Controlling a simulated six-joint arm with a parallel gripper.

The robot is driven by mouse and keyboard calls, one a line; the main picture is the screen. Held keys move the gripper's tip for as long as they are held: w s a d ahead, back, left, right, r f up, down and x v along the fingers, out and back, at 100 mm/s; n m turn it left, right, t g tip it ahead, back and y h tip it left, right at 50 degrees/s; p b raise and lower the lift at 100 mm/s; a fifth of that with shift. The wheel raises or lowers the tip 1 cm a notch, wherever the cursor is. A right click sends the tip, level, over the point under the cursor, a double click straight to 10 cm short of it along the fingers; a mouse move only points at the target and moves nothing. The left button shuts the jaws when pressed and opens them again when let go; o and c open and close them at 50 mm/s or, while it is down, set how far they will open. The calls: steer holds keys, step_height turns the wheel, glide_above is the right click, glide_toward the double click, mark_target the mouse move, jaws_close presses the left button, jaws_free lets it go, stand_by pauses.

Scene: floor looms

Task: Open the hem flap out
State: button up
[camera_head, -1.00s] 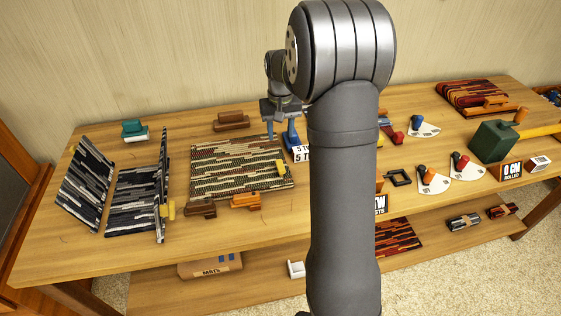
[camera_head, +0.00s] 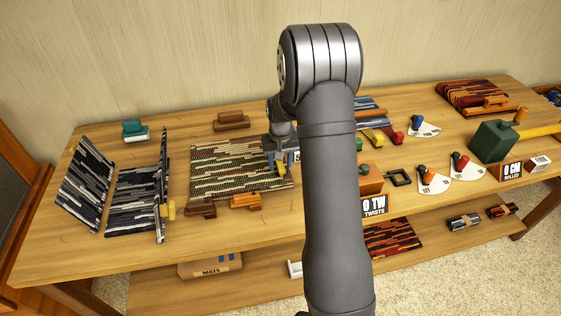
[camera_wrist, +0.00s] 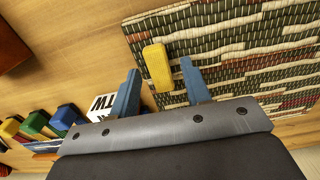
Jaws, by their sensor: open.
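A flat woven mat (camera_head: 225,160), striped in green, cream and dark red, lies on the wooden table. Its yellow tab (camera_head: 281,171) is at its right side, and the tab also shows in the wrist view (camera_wrist: 157,67). I cannot tell from these views where the flap's fold lies. My gripper (camera_head: 281,165) is over the mat's right edge at the tab. Its blue fingers are open in the wrist view (camera_wrist: 160,68), with the yellow tab in line with the gap between them. They are not closed on it.
A dark striped mat (camera_head: 135,190) with upright panels and a yellow tab (camera_head: 168,210) stands at the left. Brown (camera_head: 201,209) and orange (camera_head: 245,202) blocks sit along the mat's front edge. Bare table lies between the mats.

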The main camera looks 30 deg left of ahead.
jaws_close()
steer(key=shift+s+d+r+t+y, duration=0.65)
steer(key=shift+d+t+y, duration=0.05)
steer(key=shift+t+y, duration=0.3)
steer(key=shift+s+d+r+t+y, duration=0.35)
steer(key=shift+s+d+t+y, duration=0.3)
steer(key=shift+t+y, duration=0.45)
steer(key=shift+s+d+r, duration=0.1)
steer(key=shift+s+d, duration=0.05)
jaws_free()
